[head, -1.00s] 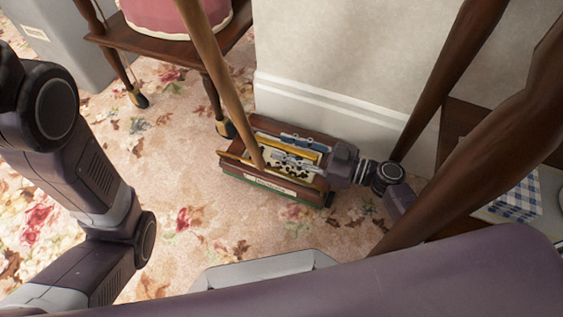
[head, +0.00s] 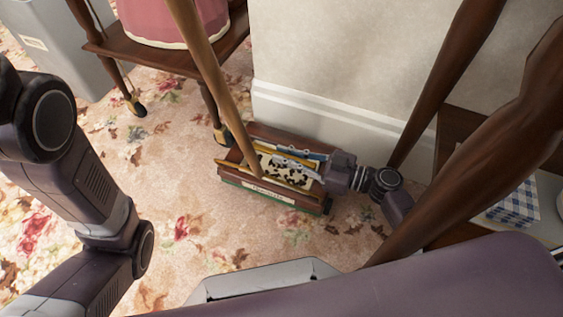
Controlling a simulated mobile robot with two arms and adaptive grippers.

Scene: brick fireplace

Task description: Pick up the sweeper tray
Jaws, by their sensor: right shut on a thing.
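The sweeper tray (head: 284,175) is a pale, shallow tray with dark debris on it. It shows at the open top of a dark wooden carpet sweeper (head: 268,194), which stands on the carpet against the wall. My right gripper (head: 298,164) reaches in from the right, its fingers shut on the tray at its right side. I cannot tell how far the tray is clear of the sweeper body. The sweeper's wooden handle (head: 213,80) rises from the box towards the upper left. My left arm shows at the left, but its gripper is out of view.
A wooden stand (head: 150,60) with a pink, white-trimmed object (head: 175,22) is behind the sweeper. The white skirting (head: 330,115) borders it behind. Dark table legs (head: 460,75) and a blue checked cloth (head: 515,208) are at the right. Floral carpet (head: 180,200) lies free at the left.

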